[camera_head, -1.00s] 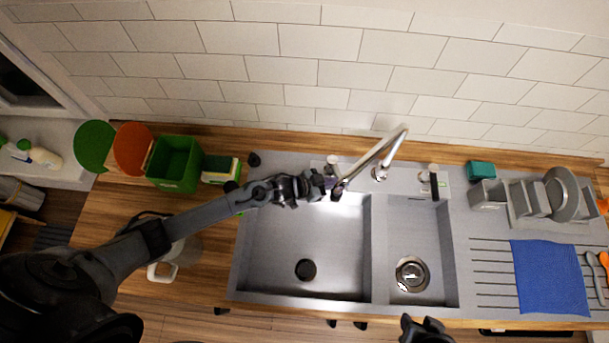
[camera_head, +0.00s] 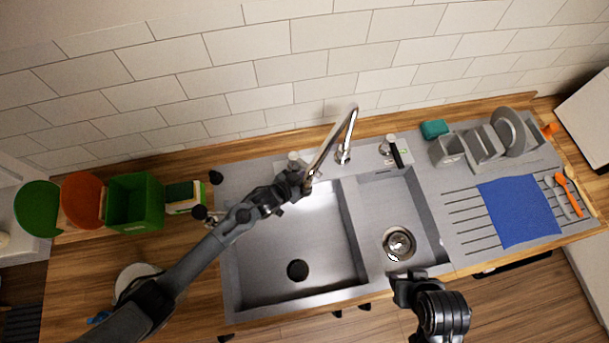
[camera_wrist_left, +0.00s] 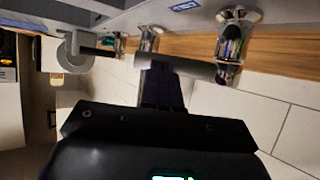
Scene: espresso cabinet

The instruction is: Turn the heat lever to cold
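The chrome faucet (camera_head: 345,135) stands behind the sink, its spout slanting down to the left. A lever with a black handle (camera_head: 397,153) stands to its right, and a pale knob-topped fitting (camera_head: 293,158) to its left. Which of these sets heat is not marked. My left gripper (camera_head: 304,182) is over the back of the large basin, close to the spout tip and the left fitting. In the left wrist view its dark fingers (camera_wrist_left: 164,84) look shut together, with a grey bar (camera_wrist_left: 188,68) by their tips; contact is unclear. My right gripper (camera_head: 402,285) is in front of the small basin, apart from everything.
The large basin (camera_head: 290,245) and small basin (camera_head: 395,215) are empty. Green (camera_head: 135,200) and orange (camera_head: 82,200) containers stand at left. A dish rack (camera_head: 485,145), blue cloth (camera_head: 518,211) and utensils (camera_head: 567,190) are at right. The tiled wall (camera_head: 300,65) closes off the back.

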